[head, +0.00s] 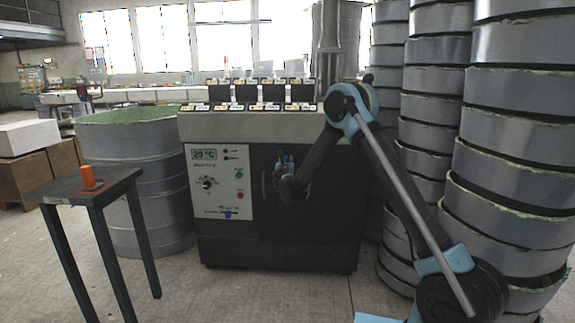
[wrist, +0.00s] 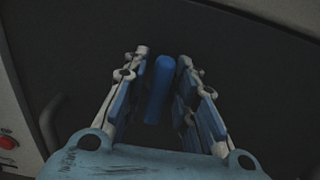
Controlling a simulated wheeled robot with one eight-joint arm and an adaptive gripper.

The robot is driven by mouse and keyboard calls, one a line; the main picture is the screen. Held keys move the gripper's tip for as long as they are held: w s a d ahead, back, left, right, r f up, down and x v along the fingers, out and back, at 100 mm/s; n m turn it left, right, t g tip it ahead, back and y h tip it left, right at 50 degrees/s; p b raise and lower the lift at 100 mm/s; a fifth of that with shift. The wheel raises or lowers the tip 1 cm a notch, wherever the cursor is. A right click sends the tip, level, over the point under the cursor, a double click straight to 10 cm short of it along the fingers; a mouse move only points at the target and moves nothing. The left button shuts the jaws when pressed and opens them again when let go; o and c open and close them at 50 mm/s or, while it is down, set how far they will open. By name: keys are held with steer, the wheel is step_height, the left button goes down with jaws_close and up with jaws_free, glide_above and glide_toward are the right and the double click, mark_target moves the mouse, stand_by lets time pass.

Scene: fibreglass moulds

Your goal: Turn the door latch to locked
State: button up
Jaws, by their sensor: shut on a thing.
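The cabinet door (head: 310,215) is a dark panel on the front of the grey machine. The door latch (wrist: 159,88) is a blue, rounded bar, nearly upright and leaning slightly to the right at its top in the wrist view. My gripper (head: 285,164) is at the upper left part of the door and hides most of the latch in the head view. In the wrist view my gripper (wrist: 163,62) has a finger on either side of the latch and is shut on it. The latch's base and any lock marks cannot be made out.
A dark door handle (head: 265,186) stands just left of my gripper. The control panel (head: 219,182) is farther left. Tall stacks of grey moulds (head: 510,140) rise at right. A small table (head: 90,186) with an orange cylinder (head: 88,177) stands at left, before a grey drum (head: 140,225).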

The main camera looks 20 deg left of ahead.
steer(key=m, duration=0.4)
steer(key=shift+w+d, duration=0.1)
steer(key=shift+d, duration=0.15)
steer(key=shift+w+d+f+m, duration=0.1)
steer(key=shift+d+f+m, duration=0.1)
steer(key=shift+m, duration=2.15)
steer(key=shift+s+d+f+m, duration=0.1)
steer(key=shift+f+m, duration=0.05)
steer(key=shift+m, duration=2.15)
steer(key=shift+w+d+f+m, duration=0.1)
steer(key=shift+d+f+m, duration=0.1)
steer(key=shift+m, duration=2.15)
steer(key=shift+a, duration=0.1)
steer(key=o, duration=0.8)
steer(key=shift+f, duration=0.1)
